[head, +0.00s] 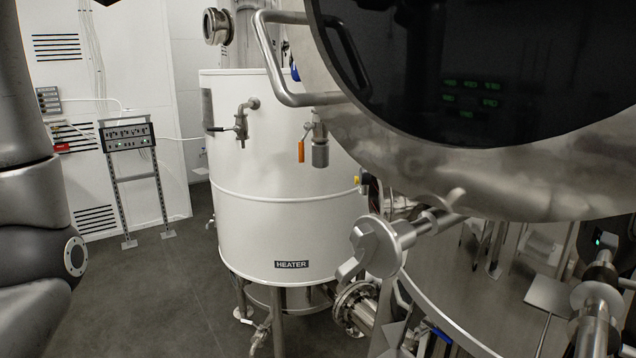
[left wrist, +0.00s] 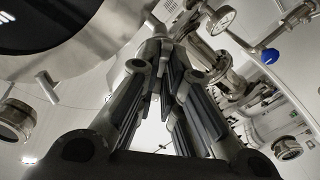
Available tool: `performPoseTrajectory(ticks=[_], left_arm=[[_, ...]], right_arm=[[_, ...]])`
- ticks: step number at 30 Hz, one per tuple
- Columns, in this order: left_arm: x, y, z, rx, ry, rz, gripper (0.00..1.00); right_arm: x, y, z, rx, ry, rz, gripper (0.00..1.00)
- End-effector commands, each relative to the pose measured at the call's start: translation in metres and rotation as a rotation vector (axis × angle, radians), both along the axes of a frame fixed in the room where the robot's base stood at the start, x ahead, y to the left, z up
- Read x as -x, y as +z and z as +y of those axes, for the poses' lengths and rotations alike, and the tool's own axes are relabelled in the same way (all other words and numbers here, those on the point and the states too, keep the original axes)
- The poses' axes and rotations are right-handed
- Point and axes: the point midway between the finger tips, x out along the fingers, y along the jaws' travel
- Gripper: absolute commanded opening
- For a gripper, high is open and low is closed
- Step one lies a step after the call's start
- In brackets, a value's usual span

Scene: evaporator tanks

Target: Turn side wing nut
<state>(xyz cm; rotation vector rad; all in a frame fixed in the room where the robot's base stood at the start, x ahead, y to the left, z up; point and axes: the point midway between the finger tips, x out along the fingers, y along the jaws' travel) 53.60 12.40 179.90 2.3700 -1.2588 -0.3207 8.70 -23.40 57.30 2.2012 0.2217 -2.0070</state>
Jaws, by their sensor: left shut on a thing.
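My left gripper (left wrist: 166,82) fills the middle of the left wrist view. Its two dark-padded fingers come together at the tips, shut on a grey metal part that looks like the side wing nut (left wrist: 152,48). The fingers hide most of it, so its shape and angle are unclear. In the head view a wing nut with a round hub (head: 375,246) sits on a rod below the tank's round door (head: 420,165); no gripper is on it there. My left arm shows at the left edge of the head view, its gripper out of frame. My right gripper is in neither view.
A white heater tank (head: 285,215) with an orange-handled valve (head: 302,150) stands behind. A bent tube handle (head: 275,70) is fixed by the door. More metal fittings (head: 597,300) stand at lower right. Pipes and a gauge (left wrist: 222,20) show in the left wrist view. Floor is clear at left.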

Motion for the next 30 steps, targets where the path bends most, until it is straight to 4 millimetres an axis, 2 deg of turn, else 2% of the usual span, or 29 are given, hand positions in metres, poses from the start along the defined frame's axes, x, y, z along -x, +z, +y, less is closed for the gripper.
performPoseTrajectory(ticks=[9,17,26,30], left_arm=[[-0.0003,-0.0003,0.0001,0.012,0.000,0.017,0.00],[-0.0005,-0.0007,0.0002,0.105,0.001,0.157,0.00],[-0.0005,-0.0004,0.0001,0.115,0.001,0.171,0.00],[-0.0001,-0.0009,-0.0001,0.157,0.000,0.232,0.00]], right_arm=[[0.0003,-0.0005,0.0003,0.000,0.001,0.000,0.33],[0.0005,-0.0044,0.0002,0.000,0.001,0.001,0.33],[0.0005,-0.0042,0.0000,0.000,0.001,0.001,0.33],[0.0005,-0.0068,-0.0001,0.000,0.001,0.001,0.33]])
